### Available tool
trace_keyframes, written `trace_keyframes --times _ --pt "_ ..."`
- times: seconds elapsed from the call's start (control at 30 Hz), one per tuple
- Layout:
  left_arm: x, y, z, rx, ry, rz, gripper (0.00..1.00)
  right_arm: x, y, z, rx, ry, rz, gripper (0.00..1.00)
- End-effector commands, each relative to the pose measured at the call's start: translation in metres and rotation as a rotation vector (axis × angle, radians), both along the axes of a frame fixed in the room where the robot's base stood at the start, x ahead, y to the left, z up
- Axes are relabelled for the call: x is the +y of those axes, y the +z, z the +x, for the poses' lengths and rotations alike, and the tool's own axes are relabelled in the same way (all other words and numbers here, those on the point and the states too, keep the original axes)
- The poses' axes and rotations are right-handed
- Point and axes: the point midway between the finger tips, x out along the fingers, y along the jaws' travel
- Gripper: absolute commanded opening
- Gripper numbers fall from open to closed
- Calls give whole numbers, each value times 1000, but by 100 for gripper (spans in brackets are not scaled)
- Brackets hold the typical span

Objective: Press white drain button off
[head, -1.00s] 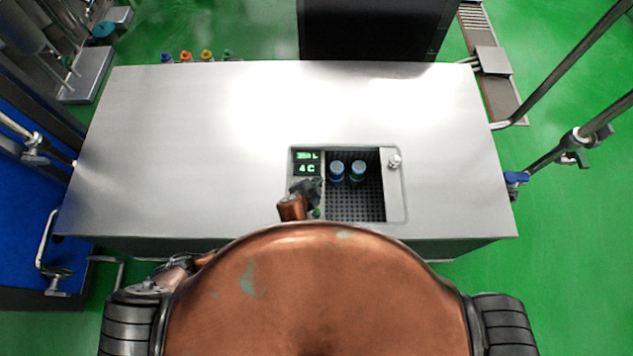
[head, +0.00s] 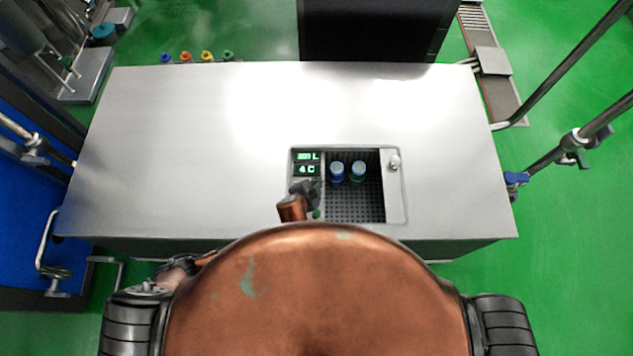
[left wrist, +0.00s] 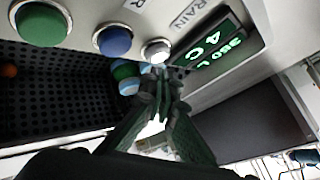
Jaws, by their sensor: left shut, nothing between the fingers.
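The white drain button (left wrist: 156,51) shows in the left wrist view, beside the partly visible drain label (left wrist: 187,14). It looks bright white and sits in a row with a blue button (left wrist: 115,40) and a green button (left wrist: 42,23). My left gripper (left wrist: 160,76) is shut and empty, its fingertips right by the white button. I cannot tell whether they touch it. In the head view, my left gripper (head: 306,190) is over the button panel and hides the white and blue buttons. The green button (head: 317,214) shows below it. My right gripper is not in view.
The green display (head: 307,163) sits above the buttons, with a line reading 4 C. The metal tabletop (head: 190,140) is otherwise clear.

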Motion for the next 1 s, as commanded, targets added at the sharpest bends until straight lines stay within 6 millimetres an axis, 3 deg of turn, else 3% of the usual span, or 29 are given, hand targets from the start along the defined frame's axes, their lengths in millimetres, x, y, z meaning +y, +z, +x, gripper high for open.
trace_keyframes --times 1.0 --pt "0 -9 0 0 0 0 0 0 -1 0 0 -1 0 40"
